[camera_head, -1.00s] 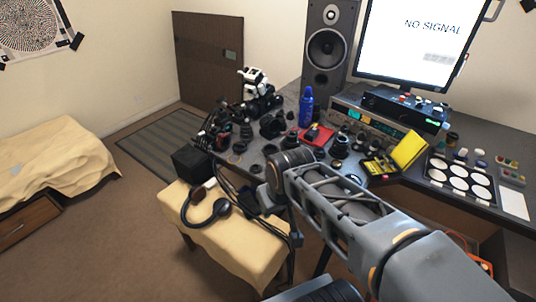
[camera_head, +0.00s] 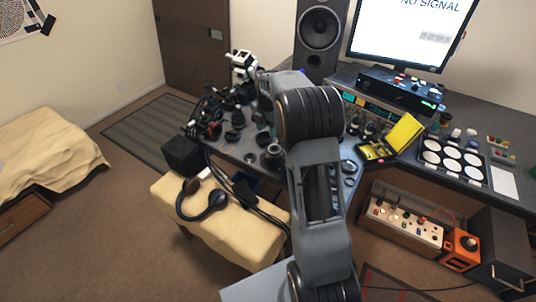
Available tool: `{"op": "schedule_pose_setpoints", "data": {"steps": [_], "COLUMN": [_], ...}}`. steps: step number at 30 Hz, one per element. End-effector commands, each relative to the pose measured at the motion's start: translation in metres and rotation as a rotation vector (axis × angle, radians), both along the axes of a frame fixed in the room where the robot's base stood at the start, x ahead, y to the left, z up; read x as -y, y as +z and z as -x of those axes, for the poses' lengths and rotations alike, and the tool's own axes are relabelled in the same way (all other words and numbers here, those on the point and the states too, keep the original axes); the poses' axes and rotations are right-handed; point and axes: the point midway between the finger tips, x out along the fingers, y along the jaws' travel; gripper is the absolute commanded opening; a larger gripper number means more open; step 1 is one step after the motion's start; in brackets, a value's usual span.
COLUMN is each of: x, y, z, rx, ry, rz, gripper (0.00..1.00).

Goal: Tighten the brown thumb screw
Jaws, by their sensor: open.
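I cannot make out the brown thumb screw in this view; it is either too small to tell or hidden. My arm rises through the middle of the picture and reaches over the desk (camera_head: 233,150), covering part of the desk top. My gripper is hidden behind my own arm, so its jaws and what is near them do not show. Several dark lens parts, including a lens piece (camera_head: 273,156) near the desk's front edge, stand on the desk left of my arm.
A yellow case (camera_head: 403,136) stands open right of my arm, beside a tray of white discs (camera_head: 455,160). A speaker (camera_head: 319,40) and a monitor (camera_head: 412,32) stand behind. Headphones (camera_head: 215,200) lie on a cloth-covered bench (camera_head: 235,232) in front. Open floor is at left.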

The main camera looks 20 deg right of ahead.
Motion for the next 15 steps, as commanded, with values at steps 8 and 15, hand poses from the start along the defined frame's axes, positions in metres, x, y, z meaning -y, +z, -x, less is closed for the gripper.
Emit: {"op": "schedule_pose_setpoints", "data": {"steps": [8,15], "x": [0.003,0.002], "y": [-0.039,-0.085], "z": [-0.003,-0.003], "rx": [-0.01,-0.01], "ry": [0.045,0.043], "rz": [-0.002,-0.002], "gripper": [0.5,0.5]}}
